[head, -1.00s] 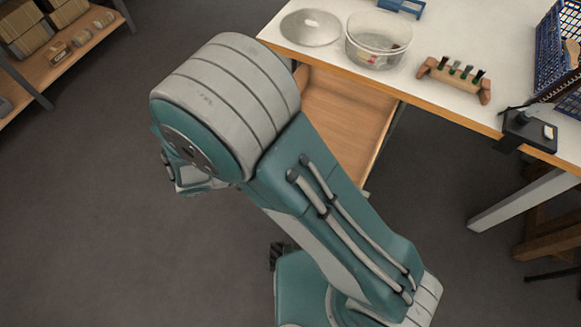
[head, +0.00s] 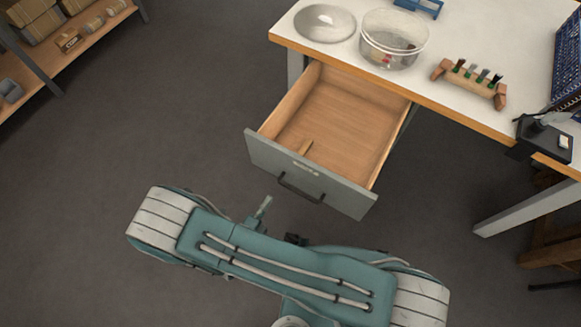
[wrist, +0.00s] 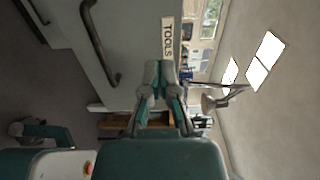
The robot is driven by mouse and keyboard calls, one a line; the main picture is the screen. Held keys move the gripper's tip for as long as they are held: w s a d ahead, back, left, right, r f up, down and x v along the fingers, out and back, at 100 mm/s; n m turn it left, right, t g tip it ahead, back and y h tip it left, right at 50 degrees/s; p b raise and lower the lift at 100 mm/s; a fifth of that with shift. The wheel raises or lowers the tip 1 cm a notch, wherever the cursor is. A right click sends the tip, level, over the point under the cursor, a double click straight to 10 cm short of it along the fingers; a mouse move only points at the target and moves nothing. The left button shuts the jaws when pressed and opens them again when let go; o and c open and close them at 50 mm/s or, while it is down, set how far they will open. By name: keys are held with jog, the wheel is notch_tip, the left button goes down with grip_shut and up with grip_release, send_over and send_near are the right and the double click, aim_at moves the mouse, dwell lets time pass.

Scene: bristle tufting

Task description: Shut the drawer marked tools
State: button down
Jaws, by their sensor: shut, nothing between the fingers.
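The drawer (head: 312,183) stands pulled out from under the bench in the head view, with a grey front, a dark bar handle (head: 301,187) and a pale label (head: 306,166). In the wrist view the label reads TOOLS (wrist: 167,40), and the handle (wrist: 98,45) is to its left. In the head view my arm is folded in front of the drawer.
On the bench top (head: 450,75) are a round lid (head: 325,22), a clear tub (head: 392,42), a wooden brush rack (head: 470,82) and a blue crate (head: 568,60). A shelf with boxes (head: 35,12) stands at the upper left. The floor left of the drawer is clear.

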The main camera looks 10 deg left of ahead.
aim_at(293, 163)
jog(key=x, duration=1.2)
jog(key=shift+w, duration=0.1)
